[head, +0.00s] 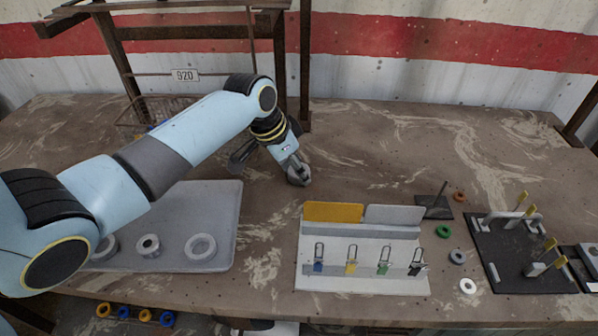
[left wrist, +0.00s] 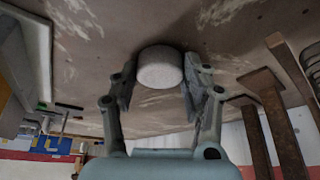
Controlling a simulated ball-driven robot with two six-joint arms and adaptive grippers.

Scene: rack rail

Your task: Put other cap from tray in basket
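A pale grey round cap (left wrist: 160,70) sits between the two fingers of my left gripper (left wrist: 159,82), which appear to touch its sides. In the head view my left gripper (head: 298,172) points down over the table, right of the grey tray (head: 225,200), with the cap (head: 299,180) at its fingertips. The cap is low over the table; whether it touches the table is unclear. The tray holds several grey round parts, including a wide ring (head: 201,247). The wire basket (head: 130,122) stands at the back left, partly behind my left arm. My right gripper is not in view.
A white rack with small padlocks (head: 360,280) stands right of the tray. Several coloured rings (head: 443,231) and a dark plate with pegs (head: 510,250) lie further right. A brown metal frame (head: 305,70) rises at the back. The back centre of the table is clear.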

